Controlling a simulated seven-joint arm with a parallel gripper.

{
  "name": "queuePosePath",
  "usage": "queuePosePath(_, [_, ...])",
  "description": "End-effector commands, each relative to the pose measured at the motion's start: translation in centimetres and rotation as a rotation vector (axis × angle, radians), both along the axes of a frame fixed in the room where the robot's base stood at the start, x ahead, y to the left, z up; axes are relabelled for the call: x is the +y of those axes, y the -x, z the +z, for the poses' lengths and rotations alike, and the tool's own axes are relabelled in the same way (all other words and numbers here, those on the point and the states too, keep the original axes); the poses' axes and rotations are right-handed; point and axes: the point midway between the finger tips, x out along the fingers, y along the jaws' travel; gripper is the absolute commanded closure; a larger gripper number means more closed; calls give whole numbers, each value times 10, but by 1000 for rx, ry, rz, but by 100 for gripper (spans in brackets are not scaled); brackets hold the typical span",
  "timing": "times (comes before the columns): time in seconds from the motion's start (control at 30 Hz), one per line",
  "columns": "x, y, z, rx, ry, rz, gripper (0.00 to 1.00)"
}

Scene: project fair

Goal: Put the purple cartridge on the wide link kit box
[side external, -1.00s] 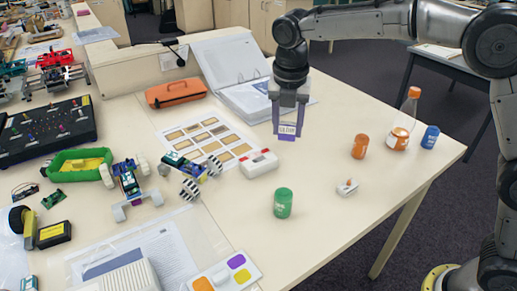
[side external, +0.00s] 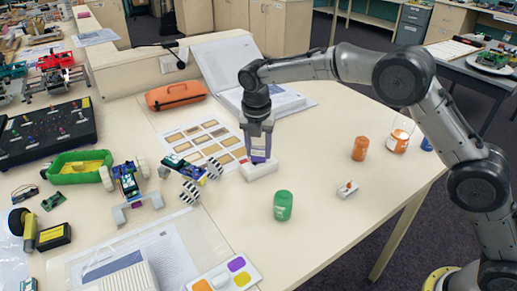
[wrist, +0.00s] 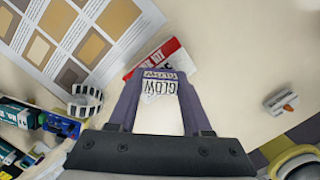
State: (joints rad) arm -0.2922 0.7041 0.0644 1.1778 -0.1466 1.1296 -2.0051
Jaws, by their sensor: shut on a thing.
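My gripper (side external: 259,158) is shut on the purple cartridge (side external: 259,152), held upright between its two purple-grey fingers. The wide link kit box (side external: 263,172) is a flat white box lying on the table directly beneath the gripper. In the wrist view the kit box (wrist: 172,50), with red and white lettering, is partly hidden behind the cartridge. The cartridge's lower end is at or just above the box top; I cannot tell whether they touch.
A green jar (side external: 283,205) stands in front of the box, and a small white block with an orange part (side external: 347,189) lies right. An orange jar (side external: 360,148) stands behind that. A printed sheet of swatches (side external: 205,141) lies left; wheeled models lie beyond.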

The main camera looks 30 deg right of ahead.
Motion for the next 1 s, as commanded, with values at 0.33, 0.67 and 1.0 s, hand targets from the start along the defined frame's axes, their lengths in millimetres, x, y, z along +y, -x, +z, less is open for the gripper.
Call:
queuePosePath(0.33, [0,0,-3,-1,-1,0,100])
queuePosePath(0.67, [0,0,-3,-1,-1,1,21])
queuePosePath(1.0, [2,0,11,-4,-1,0,21])
